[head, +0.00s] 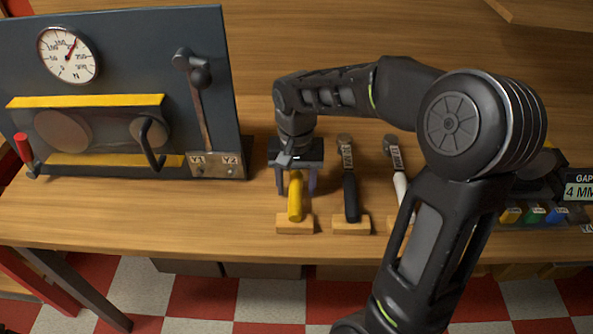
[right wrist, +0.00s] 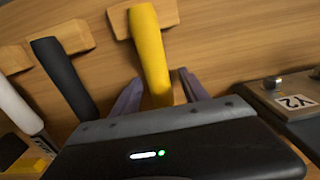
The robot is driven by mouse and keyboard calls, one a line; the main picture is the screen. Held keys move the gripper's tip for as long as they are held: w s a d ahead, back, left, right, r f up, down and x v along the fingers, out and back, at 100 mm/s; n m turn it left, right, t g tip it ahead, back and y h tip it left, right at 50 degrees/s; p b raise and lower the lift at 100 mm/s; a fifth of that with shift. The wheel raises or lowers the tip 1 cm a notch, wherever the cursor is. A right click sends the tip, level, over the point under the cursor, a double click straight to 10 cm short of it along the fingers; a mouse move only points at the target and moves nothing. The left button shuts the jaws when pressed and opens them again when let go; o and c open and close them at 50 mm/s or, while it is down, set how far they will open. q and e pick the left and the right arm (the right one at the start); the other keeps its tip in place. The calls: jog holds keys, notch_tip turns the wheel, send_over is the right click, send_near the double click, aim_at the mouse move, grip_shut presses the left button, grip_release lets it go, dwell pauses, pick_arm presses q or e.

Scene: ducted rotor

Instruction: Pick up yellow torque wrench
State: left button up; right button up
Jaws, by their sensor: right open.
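The yellow torque wrench (head: 295,199) lies on the bench with its handle end on a small wooden block (head: 295,224). My right gripper (head: 297,188) is above it, with one finger on each side of the yellow handle. In the right wrist view the yellow handle (right wrist: 150,52) runs between the two open fingers (right wrist: 160,92). I cannot tell whether either finger touches it. The wrench's head end is hidden under the gripper body. My left gripper is not in view.
A black-handled wrench (head: 349,192) and a white-handled wrench (head: 400,187) lie to the right on their own blocks. A dark panel with a gauge (head: 68,55) and a lever (head: 195,85) stands at the left. Coloured blocks (head: 535,215) sit at the far right.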

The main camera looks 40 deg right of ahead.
jog(key=shift+c, duration=0.3)
grip_shut()
dwell(0.6)
